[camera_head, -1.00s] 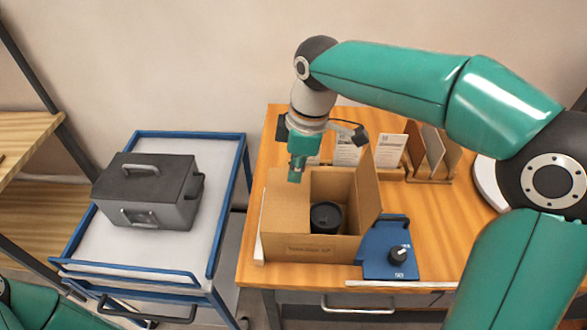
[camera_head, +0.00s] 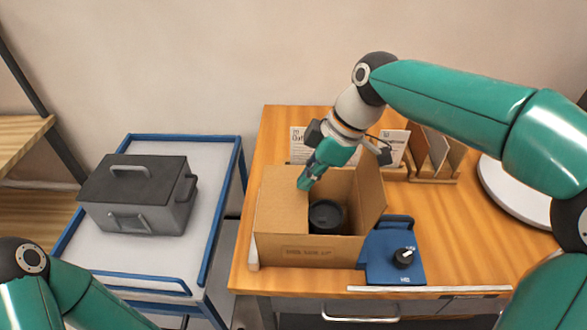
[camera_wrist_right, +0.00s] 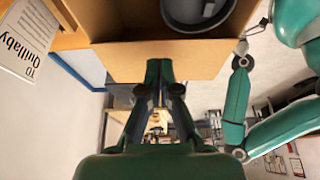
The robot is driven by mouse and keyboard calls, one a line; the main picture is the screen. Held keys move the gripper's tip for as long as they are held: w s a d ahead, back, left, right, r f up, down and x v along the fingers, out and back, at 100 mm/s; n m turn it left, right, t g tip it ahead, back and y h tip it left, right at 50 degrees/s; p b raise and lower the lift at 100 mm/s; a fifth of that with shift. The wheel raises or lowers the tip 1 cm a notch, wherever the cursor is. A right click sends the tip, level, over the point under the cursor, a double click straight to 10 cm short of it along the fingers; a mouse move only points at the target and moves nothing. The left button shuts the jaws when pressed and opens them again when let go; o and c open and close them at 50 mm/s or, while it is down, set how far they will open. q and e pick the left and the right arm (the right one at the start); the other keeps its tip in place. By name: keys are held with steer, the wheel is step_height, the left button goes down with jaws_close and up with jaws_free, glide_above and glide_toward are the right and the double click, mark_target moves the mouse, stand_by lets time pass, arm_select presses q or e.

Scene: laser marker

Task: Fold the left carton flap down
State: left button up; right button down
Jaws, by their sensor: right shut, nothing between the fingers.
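The open-topped brown carton (camera_head: 310,253) stands on the wooden table. Its left flap (camera_head: 283,205) lies about flat over the left part of the opening. Its right flap (camera_head: 370,195) stands up, leaning outward. A black round lidded thing (camera_head: 326,216) sits inside, also visible in the right wrist view (camera_wrist_right: 197,14). My right gripper (camera_head: 304,184) is shut and empty, tilted down to the left, with its fingertips at the left flap's inner edge near the back; I cannot tell whether they touch. In the right wrist view its fingers (camera_wrist_right: 165,72) overlap a cardboard panel (camera_wrist_right: 120,58). My left gripper is out of view.
A blue device with a knob (camera_head: 392,258) sits right of the carton. Card holders (camera_head: 432,160) stand behind. A blue-framed cart (camera_head: 200,255) at left carries a dark grey case (camera_head: 140,200). Bare table (camera_head: 470,235) shows at right.

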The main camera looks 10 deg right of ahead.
steer(key=shift+r, duration=0.15)
steer(key=shift+r+p, duration=0.75)
steer(key=shift+r, duration=0.15)
